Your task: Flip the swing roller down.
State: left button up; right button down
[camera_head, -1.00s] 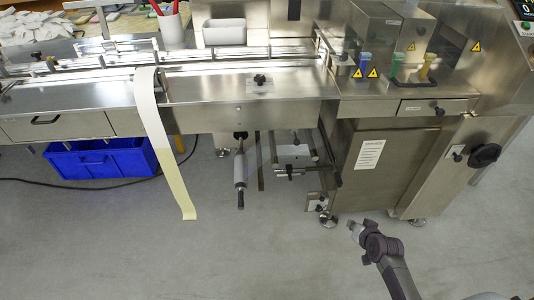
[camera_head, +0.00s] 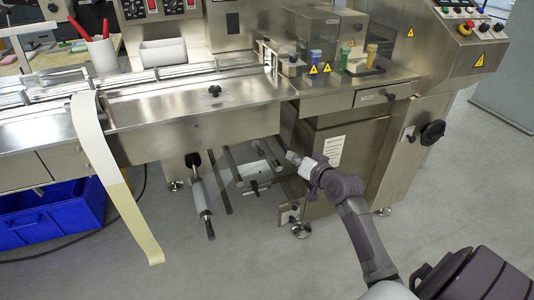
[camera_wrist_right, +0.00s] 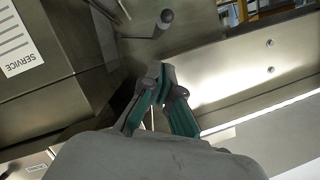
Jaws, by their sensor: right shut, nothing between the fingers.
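Under the machine's table in the head view hangs a set of rollers and bars (camera_head: 250,168). Left of it, a pale roller (camera_head: 200,190) with dark ends slopes down toward the floor. I cannot tell for certain which part is the swing roller. My right gripper (camera_head: 292,157) is at the right end of the bar set, below the table edge. In the right wrist view my gripper (camera_wrist_right: 163,82) is shut and empty, its fingertips together. A metal rod with a dark rounded end (camera_wrist_right: 165,17) shows just beyond the fingertips, apart from them. My left gripper is not in view.
The machine cabinet (camera_head: 340,160) stands right of the rollers; its service label (camera_wrist_right: 18,42) shows in the wrist view. A film strip (camera_head: 110,180) hangs at the left, beside a blue crate (camera_head: 45,218). The floor in front is clear.

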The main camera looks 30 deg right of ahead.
jog(key=b, duration=0.2)
send_near(263, 155)
jog(key=w+d+r, duration=0.3)
pick_arm(q)
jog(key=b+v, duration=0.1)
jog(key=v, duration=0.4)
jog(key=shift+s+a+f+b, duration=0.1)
jog(key=shift+b, duration=0.3)
pick_arm(e)
jog(key=w+f, duration=0.1)
jog(key=w+a+f, duration=0.1)
jog(key=w, duration=0.1)
jog(key=w+f, duration=0.1)
jog(key=shift+w+a, duration=0.25)
jog(key=shift+a, duration=0.1)
jog(key=shift+f, duration=0.1)
